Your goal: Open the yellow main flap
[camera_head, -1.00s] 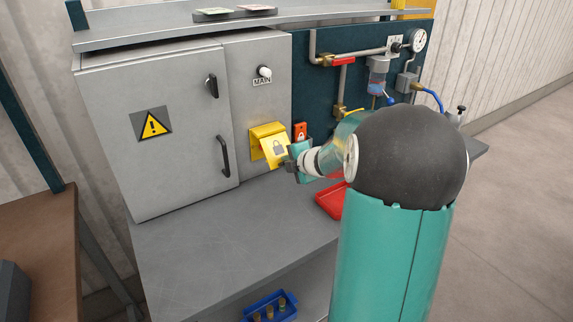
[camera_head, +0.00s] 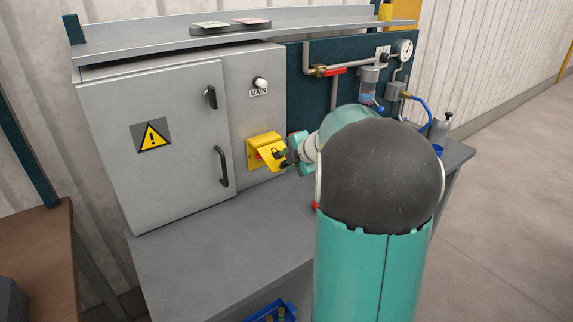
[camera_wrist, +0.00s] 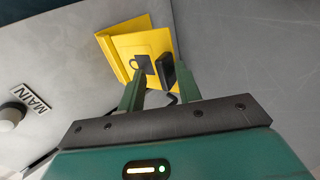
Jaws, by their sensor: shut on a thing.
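The yellow main flap (camera_head: 271,156) is on the right section of the grey cabinet, below the white knob marked MAIN (camera_head: 260,83). It is tilted out from its yellow housing, and a little red shows behind it. My gripper (camera_head: 289,157) is shut on the flap's outer edge, at its right side in the head view. In the wrist view the flap (camera_wrist: 132,42) fills the space beyond my fingers (camera_wrist: 152,76), with a dark padlock mark close to them. The exact finger contact is partly hidden.
The cabinet door (camera_head: 165,125) with its dark handle (camera_head: 221,166) stands left of the flap. Pipes, a red-handled valve (camera_head: 327,71) and a gauge (camera_head: 404,49) are to the right. The grey bench top (camera_head: 215,230) below is mostly clear. A blue bin (camera_head: 272,312) sits underneath.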

